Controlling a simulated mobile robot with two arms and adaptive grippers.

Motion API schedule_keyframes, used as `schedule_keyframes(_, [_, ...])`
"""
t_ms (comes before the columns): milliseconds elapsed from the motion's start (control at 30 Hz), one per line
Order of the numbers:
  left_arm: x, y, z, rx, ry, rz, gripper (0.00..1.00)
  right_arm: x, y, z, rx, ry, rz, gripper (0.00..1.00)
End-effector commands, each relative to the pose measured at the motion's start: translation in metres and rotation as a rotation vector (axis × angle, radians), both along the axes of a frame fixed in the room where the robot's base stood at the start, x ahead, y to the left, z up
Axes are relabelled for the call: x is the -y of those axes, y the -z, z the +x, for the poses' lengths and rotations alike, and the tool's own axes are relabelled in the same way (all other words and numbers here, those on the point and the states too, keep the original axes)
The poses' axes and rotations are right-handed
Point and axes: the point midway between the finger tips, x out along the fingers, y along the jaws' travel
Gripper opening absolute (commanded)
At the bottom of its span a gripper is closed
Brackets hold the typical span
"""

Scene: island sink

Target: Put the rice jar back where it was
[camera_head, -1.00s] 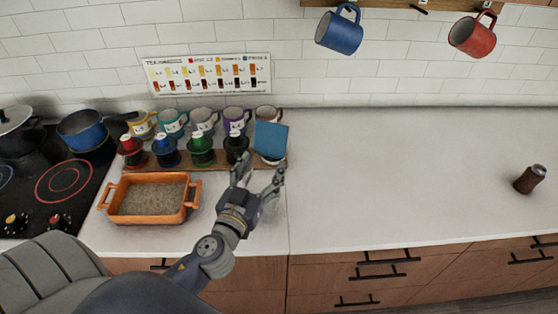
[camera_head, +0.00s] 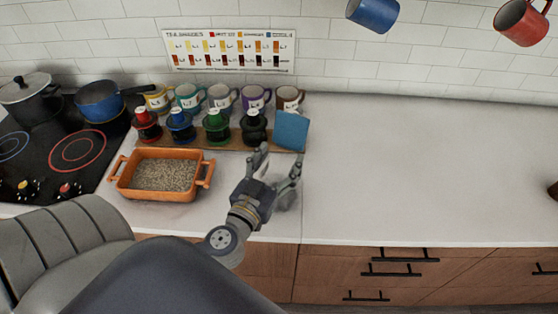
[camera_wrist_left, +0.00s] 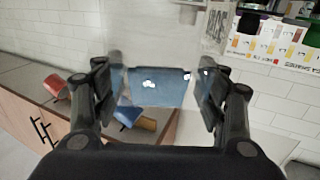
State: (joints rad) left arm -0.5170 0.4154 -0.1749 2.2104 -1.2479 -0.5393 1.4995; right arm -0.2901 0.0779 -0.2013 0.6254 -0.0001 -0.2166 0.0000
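The rice jar has a square blue lid (camera_head: 291,130), seen just beyond my left gripper (camera_head: 280,158) in the head view. Its clear body is hard to make out there. In the left wrist view, which is upside down, the blue lid (camera_wrist_left: 160,88) and clear walls lie between the fingers of my left gripper (camera_wrist_left: 163,85), with part of a dark label (camera_wrist_left: 215,24) showing. The fingers are closed around the jar, which looks empty and slightly tilted. It appears held above the counter, in front of the rack's right end. My right gripper is not in view.
An orange dish of grain (camera_head: 166,174) stands left of my gripper, beside the stove (camera_head: 60,150). Blue (camera_head: 373,14) and red (camera_head: 522,22) mugs hang above.

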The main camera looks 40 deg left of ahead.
Motion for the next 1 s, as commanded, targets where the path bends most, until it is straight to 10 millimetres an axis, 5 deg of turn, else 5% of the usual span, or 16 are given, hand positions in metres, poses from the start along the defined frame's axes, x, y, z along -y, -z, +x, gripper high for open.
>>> schedule_keyframes(67, [0.000,0.000,0.000,-0.001,0.000,0.000,0.86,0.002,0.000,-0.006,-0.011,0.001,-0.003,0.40])
schedule_keyframes(567, [0.000,-0.007,0.000,0.000,0.001,0.001,0.86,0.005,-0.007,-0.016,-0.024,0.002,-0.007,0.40])
schedule_keyframes(1000, [0.011,0.005,-0.070,-0.002,-0.001,-0.003,0.86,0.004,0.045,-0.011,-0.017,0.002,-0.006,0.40])
